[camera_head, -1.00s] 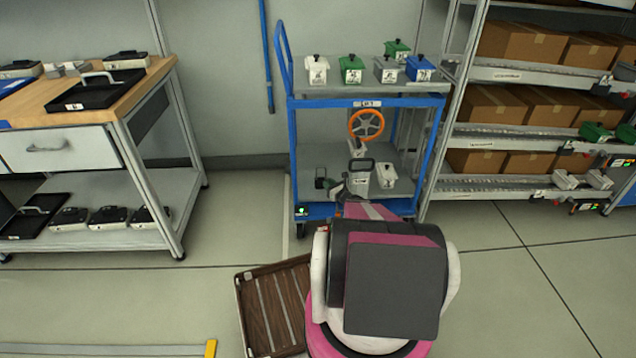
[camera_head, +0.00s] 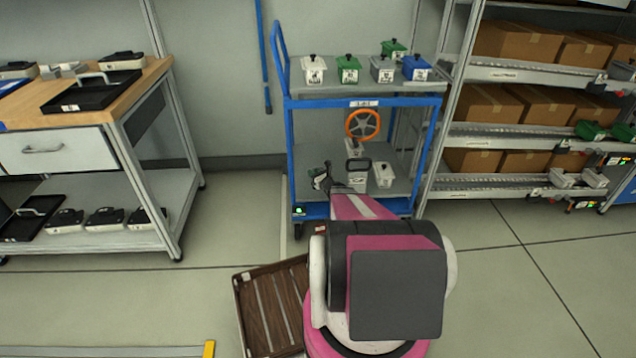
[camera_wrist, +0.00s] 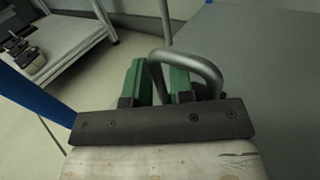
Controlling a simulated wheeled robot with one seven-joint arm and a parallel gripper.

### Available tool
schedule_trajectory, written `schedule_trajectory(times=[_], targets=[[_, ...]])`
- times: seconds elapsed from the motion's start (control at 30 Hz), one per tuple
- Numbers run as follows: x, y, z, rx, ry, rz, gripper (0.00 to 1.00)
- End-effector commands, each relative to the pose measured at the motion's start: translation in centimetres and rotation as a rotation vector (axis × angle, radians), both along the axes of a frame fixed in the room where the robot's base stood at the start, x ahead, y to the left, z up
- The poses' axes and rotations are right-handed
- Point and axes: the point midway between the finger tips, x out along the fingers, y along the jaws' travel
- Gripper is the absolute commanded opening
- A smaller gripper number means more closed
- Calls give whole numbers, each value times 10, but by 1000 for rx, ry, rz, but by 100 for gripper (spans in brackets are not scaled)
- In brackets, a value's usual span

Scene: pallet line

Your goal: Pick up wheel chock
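In the wrist view my gripper (camera_wrist: 159,67) shows two green fingers with a gap between them. A bent grey tube handle (camera_wrist: 205,62) stands at the fingers. One leg of it appears in the gap, and its loop passes beyond the right finger. I take it as the wheel chock's handle, but its body is hidden. In the head view my gripper (camera_head: 322,178) is at the left end of the blue cart's lower shelf (camera_head: 400,200). The dark item seen there before is mostly covered, so I cannot confirm the chock's shape.
The lower shelf also holds an orange handwheel (camera_head: 362,125), a black-handled box (camera_head: 358,172) and a white container (camera_head: 384,175). Lidded boxes stand on the top shelf. A brown slatted crate (camera_head: 268,305) lies on the floor. A workbench (camera_head: 150,95) stands left, carton racks right.

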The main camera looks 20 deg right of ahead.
Motion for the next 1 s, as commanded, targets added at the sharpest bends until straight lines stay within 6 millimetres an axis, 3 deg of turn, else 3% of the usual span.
schedule_trajectory(times=[0.07, 0.13, 0.17, 0.67, 0.87, 1.0], targets=[[0, 0, 0, 0, 0, 0, 21], [-1, 0, 0, 0, 0, 0, 2], [-1, 0, 0, 0, 0, 0, 0], [-1, 0, 5, -1, -1, 0, 0], [-1, 0, 22, -1, -3, 0, 0], [-3, 1, 45, -2, -2, 0, 0]])
